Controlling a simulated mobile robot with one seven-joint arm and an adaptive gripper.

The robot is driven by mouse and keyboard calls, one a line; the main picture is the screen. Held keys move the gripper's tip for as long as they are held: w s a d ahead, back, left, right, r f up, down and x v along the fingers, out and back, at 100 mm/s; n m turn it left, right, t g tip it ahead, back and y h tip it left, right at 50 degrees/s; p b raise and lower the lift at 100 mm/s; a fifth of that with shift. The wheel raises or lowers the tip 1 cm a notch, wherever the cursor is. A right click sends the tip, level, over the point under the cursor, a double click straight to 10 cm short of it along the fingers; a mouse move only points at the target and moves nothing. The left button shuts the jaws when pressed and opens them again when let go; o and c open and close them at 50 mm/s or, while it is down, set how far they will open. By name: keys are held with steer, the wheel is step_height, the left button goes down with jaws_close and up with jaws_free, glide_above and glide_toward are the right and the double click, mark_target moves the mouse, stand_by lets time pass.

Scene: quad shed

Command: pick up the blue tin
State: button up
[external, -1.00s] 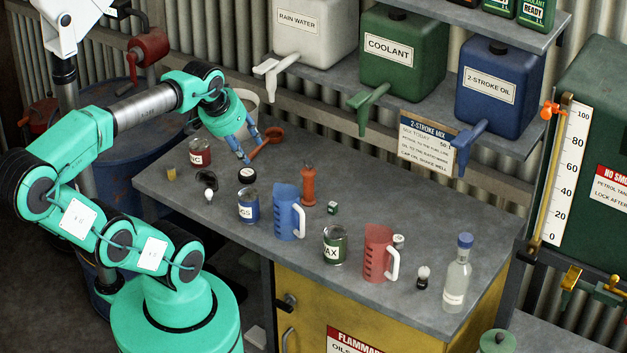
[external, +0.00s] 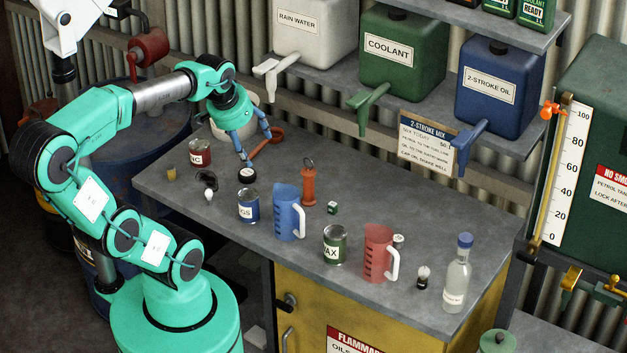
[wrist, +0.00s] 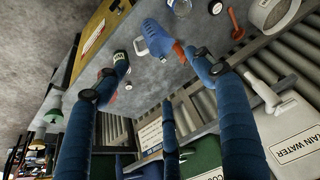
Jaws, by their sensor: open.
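The blue tin (external: 248,206) stands upright on the grey bench, left of a blue jug (external: 286,212), with a white label on its front. My gripper (external: 257,150) is open and empty. In the external view it hangs over the back left of the bench, above and behind the tin and apart from it. In the wrist view my gripper (wrist: 157,75) has its blue fingers spread, with the blue jug (wrist: 157,38) beyond them. A round top at the upper edge there appears to be the blue tin (wrist: 181,6), mostly cut off.
A dark round lid (external: 247,175) lies behind the tin, and an orange spoon (external: 268,143) lies near my fingers. A red tin (external: 200,153), an orange-red handled tool (external: 308,187), a green tin (external: 334,245) and a red jug (external: 378,254) also stand on the bench.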

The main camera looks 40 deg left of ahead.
steer(key=w+a+f+g+p, duration=0.1)
steer(key=w+a+f+g, duration=0.2)
steer(key=w+a+f, duration=0.45)
steer(key=g, duration=0.2)
glide_toward(249, 194)
steer(key=shift+s+p, duration=0.1)
steer(key=shift+p, duration=0.35)
steer(key=shift+a+f, duration=0.1)
steer(key=shift+f, duration=0.15)
steer(key=shift+f, duration=0.1)
steer(key=shift+f+b, duration=0.65)
steer(key=shift+f, duration=3.55)
steer(key=shift+a+f+b, duration=0.1)
steer(key=shift+f+b, duration=0.45)
steer(key=shift+f, duration=2.05)
